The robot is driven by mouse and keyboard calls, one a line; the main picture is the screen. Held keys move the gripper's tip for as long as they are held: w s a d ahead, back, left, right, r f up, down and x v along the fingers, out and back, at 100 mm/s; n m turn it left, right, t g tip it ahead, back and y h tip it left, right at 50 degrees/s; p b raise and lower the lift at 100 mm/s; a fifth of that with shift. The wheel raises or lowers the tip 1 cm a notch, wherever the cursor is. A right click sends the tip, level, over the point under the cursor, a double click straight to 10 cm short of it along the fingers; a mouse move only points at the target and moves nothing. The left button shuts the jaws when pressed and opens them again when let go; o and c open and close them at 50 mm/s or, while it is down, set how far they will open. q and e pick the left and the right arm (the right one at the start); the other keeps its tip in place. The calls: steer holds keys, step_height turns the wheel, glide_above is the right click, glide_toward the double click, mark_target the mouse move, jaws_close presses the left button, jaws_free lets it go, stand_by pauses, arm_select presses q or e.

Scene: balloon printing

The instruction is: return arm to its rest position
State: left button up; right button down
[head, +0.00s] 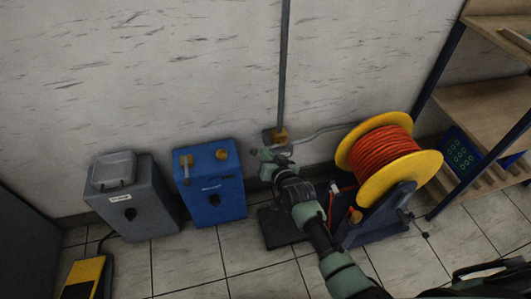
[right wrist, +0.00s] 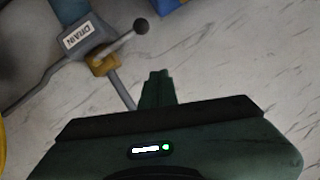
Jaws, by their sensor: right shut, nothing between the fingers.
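My right arm reaches in from the lower right of the head view. Its green-grey gripper (head: 264,154) is in front of the wall, close to the wall pipe. In the right wrist view the right gripper (right wrist: 158,75) is shut, with its narrow fingers together and nothing between them. A grey fitting labelled DRAIN (right wrist: 85,38) with a dark-knobbed lever shows ahead of the fingers, to their upper left, apart from them in the picture. My left gripper does not show.
A blue box (head: 212,190) and a grey box (head: 135,215) stand at the wall's foot. A reel of orange hose (head: 382,155) with yellow flanges stands beside my right arm. A wooden shelf (head: 480,105) is at the right. A yellow device (head: 86,275) lies lower left. Tiled floor (head: 180,262) is free in front.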

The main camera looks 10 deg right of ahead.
stand_by(0.3)
